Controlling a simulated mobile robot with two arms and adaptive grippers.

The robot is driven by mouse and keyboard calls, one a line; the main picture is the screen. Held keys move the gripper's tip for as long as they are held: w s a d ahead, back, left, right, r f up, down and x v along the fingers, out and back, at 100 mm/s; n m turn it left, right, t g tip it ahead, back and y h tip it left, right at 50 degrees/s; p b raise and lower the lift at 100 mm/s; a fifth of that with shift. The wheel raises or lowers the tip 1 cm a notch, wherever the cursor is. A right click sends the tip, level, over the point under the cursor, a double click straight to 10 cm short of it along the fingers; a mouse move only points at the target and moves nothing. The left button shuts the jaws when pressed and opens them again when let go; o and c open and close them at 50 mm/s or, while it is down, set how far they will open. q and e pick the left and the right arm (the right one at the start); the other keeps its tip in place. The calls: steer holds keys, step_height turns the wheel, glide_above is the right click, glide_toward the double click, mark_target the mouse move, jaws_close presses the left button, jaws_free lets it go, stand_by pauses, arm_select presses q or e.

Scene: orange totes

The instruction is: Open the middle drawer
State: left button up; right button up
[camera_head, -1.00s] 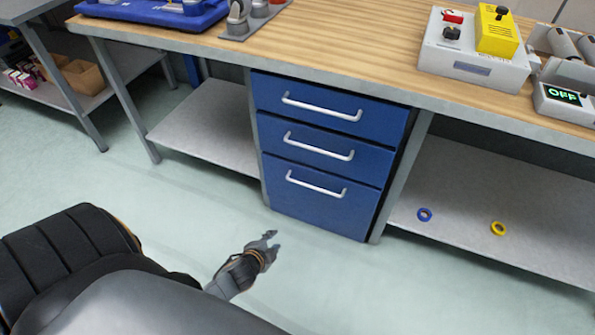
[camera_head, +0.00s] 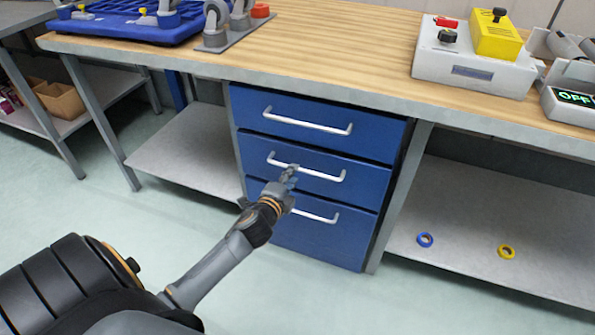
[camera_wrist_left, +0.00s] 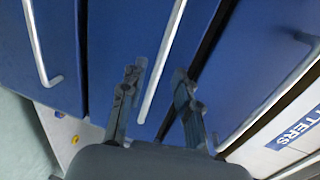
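The blue middle drawer (camera_head: 354,190) is in the cabinet under the workbench. Its front looks flush with the drawers above and below. Its white bar handle (camera_head: 325,175) also runs down the centre of the left wrist view (camera_wrist_left: 165,62). My left gripper (camera_head: 290,172) is in front of this handle, left of its middle. In the left wrist view my gripper (camera_wrist_left: 158,90) is open, one finger on each side of the handle. I cannot tell whether the fingers touch it. My forearm and gripper cover part of the bottom drawer. My right gripper is not in view.
The top drawer (camera_head: 375,120) and bottom drawer (camera_head: 345,240) have similar white handles close by. The wooden worktop (camera_head: 340,45) overhangs the cabinet. A blue ring (camera_head: 425,240) and a yellow ring (camera_head: 507,252) lie on the lower right shelf. The floor in front is clear.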

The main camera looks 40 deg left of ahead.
arm_select(q)
steer(key=x, duration=0.5)
steer(key=shift+d+b, duration=0.1)
steer(key=shift+b, duration=0.3)
steer(key=shift+s, duration=0.1)
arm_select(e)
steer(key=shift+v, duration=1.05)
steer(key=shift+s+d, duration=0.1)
arm_select(q)
jaws_close()
